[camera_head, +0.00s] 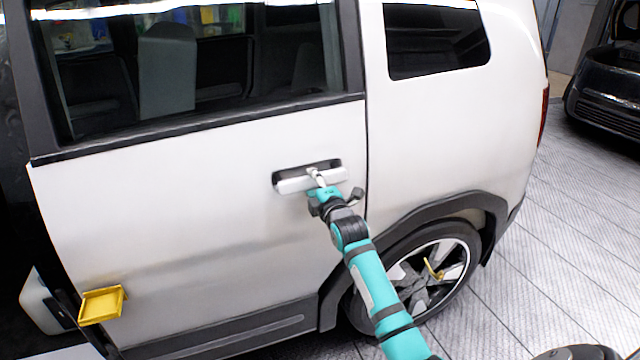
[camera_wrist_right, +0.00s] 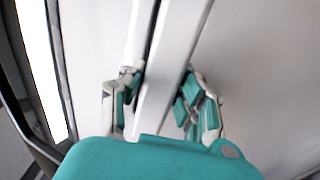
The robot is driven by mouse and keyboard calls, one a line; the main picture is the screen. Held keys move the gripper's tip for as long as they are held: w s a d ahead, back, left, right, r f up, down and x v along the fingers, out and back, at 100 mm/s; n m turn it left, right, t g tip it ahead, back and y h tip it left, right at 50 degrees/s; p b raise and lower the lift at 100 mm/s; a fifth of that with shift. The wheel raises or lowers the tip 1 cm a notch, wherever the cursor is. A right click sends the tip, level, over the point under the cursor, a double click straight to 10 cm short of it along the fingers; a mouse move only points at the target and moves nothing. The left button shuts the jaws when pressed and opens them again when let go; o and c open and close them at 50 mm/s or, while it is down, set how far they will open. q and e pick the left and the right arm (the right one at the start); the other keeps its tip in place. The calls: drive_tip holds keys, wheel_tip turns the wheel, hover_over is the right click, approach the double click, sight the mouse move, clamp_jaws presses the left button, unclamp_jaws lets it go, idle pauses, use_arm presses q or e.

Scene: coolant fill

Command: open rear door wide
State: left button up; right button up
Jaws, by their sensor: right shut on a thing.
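The rear door (camera_head: 200,215) of a white car fills the left and middle of the head view. Its right edge meets the rear body panel at a thin dark seam. Dark space shows past its left edge. The light door handle (camera_head: 297,185) sits over a dark recess near the right edge. My right gripper (camera_head: 320,180) is at the handle. In the right wrist view, its two fingers (camera_wrist_right: 160,100) lie on either side of the pale handle bar (camera_wrist_right: 168,75), shut on it. My left gripper is not in view.
The rear wheel (camera_head: 425,275) is right of my right forearm. A yellow tray-like piece (camera_head: 102,304) is at the door's lower left. A dark car (camera_head: 608,95) stands at the upper right. Tiled floor (camera_head: 565,230) beside the white car's rear is clear.

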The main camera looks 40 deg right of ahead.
sight(314, 184)
drive_tip(key=shift+s+f, duration=0.1)
clamp_jaws()
drive_tip(key=shift+s+a+f+p, duration=0.1)
drive_tip(key=shift+s+a+p, duration=0.1)
drive_tip(key=shift+s+p, duration=0.35)
idle(0.4)
drive_tip(key=shift+s+a+h+p, duration=0.3)
drive_tip(key=shift+s+p, duration=0.4)
drive_tip(key=shift+s+a+m+h+p, duration=0.25)
drive_tip(key=shift+s+p, duration=0.15)
drive_tip(key=shift+s, duration=0.35)
drive_tip(key=shift+s+a+m+h+p, duration=0.25)
drive_tip(key=shift+s+p, duration=0.15)
drive_tip(key=shift+s, duration=0.35)
